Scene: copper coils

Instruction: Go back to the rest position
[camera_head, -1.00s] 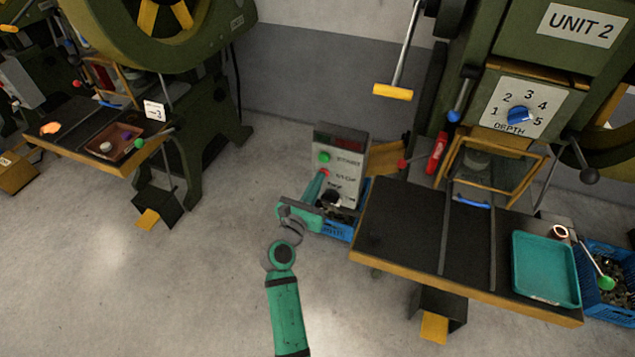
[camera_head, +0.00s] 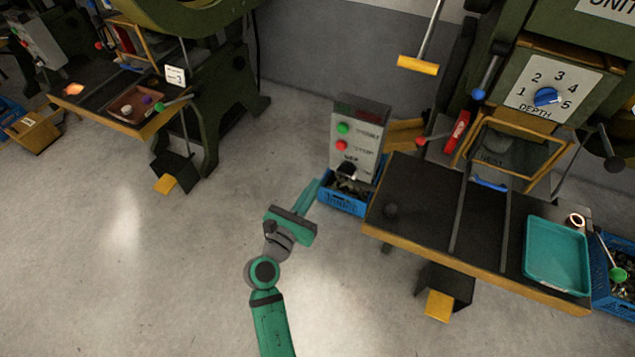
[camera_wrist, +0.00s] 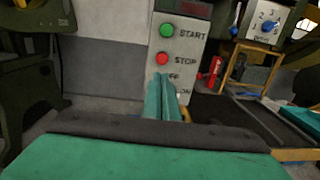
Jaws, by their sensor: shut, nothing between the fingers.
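My gripper (camera_head: 312,192) is shut and empty in the head view, held over the floor in front of the grey control box. In the wrist view its green fingers (camera_wrist: 162,98) are together and cover part of the box's lower face. The control box (camera_head: 357,138) has a green start button (camera_head: 342,128), a red stop button (camera_head: 341,146) and a black switch (camera_head: 347,168). The fingertips look apart from the box in the head view. The buttons also show in the wrist view, green (camera_wrist: 167,30) above red (camera_wrist: 162,58).
A blue crate (camera_head: 341,203) sits below the box. A dark press table (camera_head: 420,205) with a teal tray (camera_head: 557,255) stands at the right. Another press table (camera_head: 107,125) is at the far left. The floor (camera_head: 180,270) left of my arm is clear.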

